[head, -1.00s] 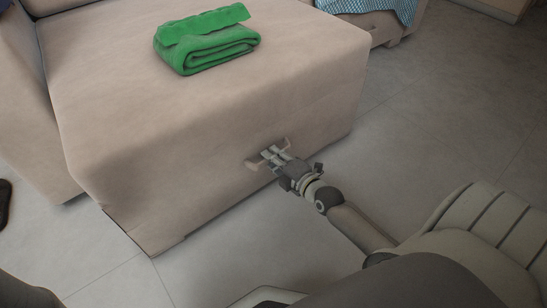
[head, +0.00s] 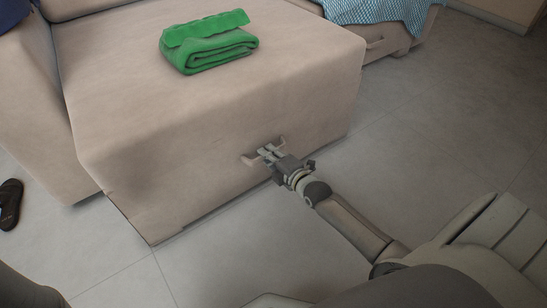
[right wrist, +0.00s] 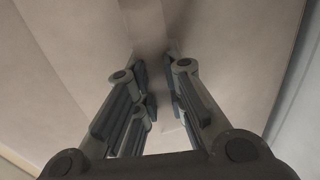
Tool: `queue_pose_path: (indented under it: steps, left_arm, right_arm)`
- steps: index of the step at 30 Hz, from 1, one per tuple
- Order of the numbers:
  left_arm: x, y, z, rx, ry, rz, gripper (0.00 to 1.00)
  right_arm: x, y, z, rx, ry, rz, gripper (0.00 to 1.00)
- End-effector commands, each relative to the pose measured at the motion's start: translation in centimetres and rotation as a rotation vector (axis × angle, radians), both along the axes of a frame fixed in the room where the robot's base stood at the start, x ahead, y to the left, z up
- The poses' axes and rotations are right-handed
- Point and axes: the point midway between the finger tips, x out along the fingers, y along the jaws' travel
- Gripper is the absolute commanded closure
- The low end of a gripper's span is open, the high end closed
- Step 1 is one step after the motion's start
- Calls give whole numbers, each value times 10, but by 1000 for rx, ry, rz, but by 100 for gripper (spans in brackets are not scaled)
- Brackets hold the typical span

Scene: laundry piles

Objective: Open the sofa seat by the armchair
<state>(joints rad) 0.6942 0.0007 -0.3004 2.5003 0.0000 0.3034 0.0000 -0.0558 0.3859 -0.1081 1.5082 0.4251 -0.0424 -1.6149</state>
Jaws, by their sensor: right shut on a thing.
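The beige sofa seat (head: 215,150) is a large block that stands out past the armrest (head: 27,100) at its left. A small beige handle (head: 249,160) sits on its front face. My right gripper (head: 268,152) is shut on this handle, which shows on both sides of the fingers. In the right wrist view, my right gripper (right wrist: 158,100) has its fingers at the beige seat front (right wrist: 70,50), and the grip itself is partly hidden. My left gripper is not in view.
A folded green towel (head: 210,48) lies on the seat. A blue checked cloth (head: 385,12) lies on another beige sofa section (head: 395,45) behind. A dark sandal (head: 10,203) is on the floor at the left. The grey tiled floor (head: 440,130) is clear at the right.

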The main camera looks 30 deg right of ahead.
Motion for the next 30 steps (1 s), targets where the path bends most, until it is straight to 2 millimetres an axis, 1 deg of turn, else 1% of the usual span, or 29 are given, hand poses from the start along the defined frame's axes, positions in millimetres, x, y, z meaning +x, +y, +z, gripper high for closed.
queue_pose_path:
  steps: [7,8,9,10,19,22,26,30]
  left_arm:
    - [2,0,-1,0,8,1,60]
    - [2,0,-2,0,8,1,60]
    - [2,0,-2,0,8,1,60]
    - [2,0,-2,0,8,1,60]
    - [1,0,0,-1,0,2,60]
    - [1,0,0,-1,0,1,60]
    - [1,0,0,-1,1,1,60]
    - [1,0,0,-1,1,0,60]
  right_arm:
    - [0,1,0,-1,0,2,100]
    - [0,1,0,-1,0,2,86]
    - [0,1,0,-1,0,2,81]
    - [0,1,0,0,0,2,79]
    - [-1,1,0,0,0,1,79]
    - [-5,0,0,0,0,1,79]
    - [-19,-1,2,0,1,2,79]
    - [-42,-3,7,-1,2,2,79]
